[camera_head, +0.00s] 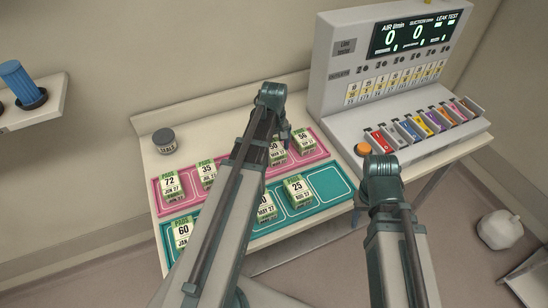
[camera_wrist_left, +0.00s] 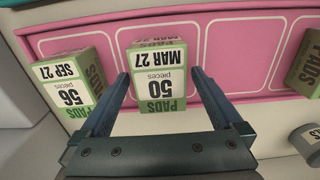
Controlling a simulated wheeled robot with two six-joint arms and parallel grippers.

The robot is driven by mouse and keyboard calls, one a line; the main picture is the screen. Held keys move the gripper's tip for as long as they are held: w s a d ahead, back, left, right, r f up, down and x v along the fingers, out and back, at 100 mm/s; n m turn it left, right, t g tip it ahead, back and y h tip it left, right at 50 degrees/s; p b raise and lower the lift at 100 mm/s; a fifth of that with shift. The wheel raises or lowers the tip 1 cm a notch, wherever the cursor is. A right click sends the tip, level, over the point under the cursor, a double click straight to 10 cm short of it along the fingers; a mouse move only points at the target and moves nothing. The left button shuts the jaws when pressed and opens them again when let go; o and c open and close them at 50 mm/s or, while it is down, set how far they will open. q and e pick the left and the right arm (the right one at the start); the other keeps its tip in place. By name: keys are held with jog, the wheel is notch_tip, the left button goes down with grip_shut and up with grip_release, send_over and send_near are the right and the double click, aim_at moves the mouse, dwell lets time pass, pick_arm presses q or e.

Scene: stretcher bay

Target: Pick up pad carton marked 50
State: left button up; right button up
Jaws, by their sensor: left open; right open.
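The pad carton marked 50 (camera_head: 277,155), white and green with MAR 27 on it, sits on the pink mat (camera_head: 319,150). It shows whole in the left wrist view (camera_wrist_left: 160,85), its print upside down. My left gripper (camera_wrist_left: 160,76) is open, with one finger on each side of this carton and nothing held. In the head view my left gripper (camera_head: 282,130) and arm partly cover the carton. I cannot tell whether the fingers touch it. My right gripper (camera_head: 381,168) is by the tester's front, away from the cartons; its fingertips are hidden.
The carton marked 56 (camera_wrist_left: 70,85) stands close beside one finger. Cartons marked 72 (camera_head: 171,187) and 35 (camera_head: 207,175) share the pink mat. The teal mat (camera_head: 328,184) holds cartons including 60 and 25 (camera_head: 298,191). A leak tester (camera_head: 340,75) stands right, a grey jar (camera_head: 164,140) left.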

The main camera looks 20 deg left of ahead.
aim_at(274, 147)
pick_arm(q)
jog(key=shift+f, duration=0.4)
jog(key=shift+r, duration=0.1)
pick_arm(e)
jog(key=shift+f, duration=0.3)
pick_arm(q)
jog(key=c, duration=1.5)
pick_arm(e)
jog(key=shift+r, duration=0.1)
pick_arm(q)
notch_tip(274, 147, up, 10)
jog(key=p, duration=1)
pick_arm(e)
notch_tip(274, 147, up, 10)
